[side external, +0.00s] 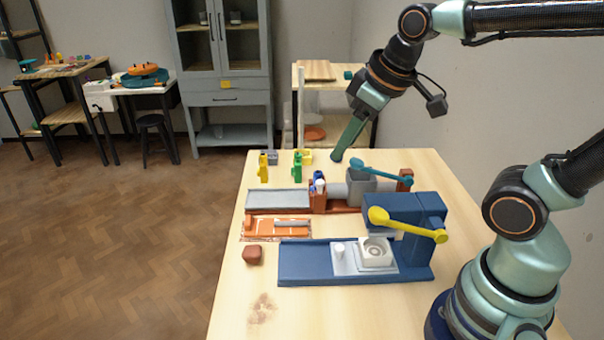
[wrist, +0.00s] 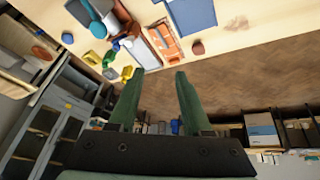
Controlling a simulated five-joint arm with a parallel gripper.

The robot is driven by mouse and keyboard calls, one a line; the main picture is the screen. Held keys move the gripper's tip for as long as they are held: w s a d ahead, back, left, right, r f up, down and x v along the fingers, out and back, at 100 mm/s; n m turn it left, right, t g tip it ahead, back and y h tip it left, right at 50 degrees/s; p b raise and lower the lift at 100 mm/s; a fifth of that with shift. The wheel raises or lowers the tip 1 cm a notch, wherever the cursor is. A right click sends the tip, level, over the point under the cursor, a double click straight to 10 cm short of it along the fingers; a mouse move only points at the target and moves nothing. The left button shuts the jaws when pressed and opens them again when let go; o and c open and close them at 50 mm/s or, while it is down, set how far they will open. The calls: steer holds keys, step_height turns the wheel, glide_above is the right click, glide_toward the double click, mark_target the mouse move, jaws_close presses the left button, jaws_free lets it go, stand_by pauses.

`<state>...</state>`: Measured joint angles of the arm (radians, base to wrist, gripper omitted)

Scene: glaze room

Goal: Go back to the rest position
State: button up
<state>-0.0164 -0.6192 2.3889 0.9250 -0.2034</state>
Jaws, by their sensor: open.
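My gripper (side external: 349,139) is raised over the far end of the wooden table (side external: 232,298), with its green fingers pointing down and a little to the left. In the wrist view my gripper (wrist: 158,74) shows two green fingers spread apart with nothing between them. The gap frames the wood floor and the table's edge beyond the fingertips. In the side view the fingertips look close to the far table edge, near a yellow piece (side external: 305,156). I cannot tell their exact height above the table.
A blue machine (side external: 300,262) with a yellow lever (side external: 408,226) stands mid-table. Behind it are a grey-and-rust machine (side external: 278,200) with a teal lever (side external: 381,171), an orange tray (side external: 262,238) and small green and yellow pieces (side external: 297,168). A brown lump (side external: 252,255) lies left.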

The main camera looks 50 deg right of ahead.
steer(key=shift+s+d+f+m, duration=0.15)
steer(key=shift+s+f+m, duration=0.1)
steer(key=shift+s+m, duration=0.35)
steer(key=shift+s+d+f+m, duration=0.1)
steer(key=shift+s+f+m, duration=0.2)
steer(key=shift+m, duration=0.4)
steer(key=shift+r, duration=0.15)
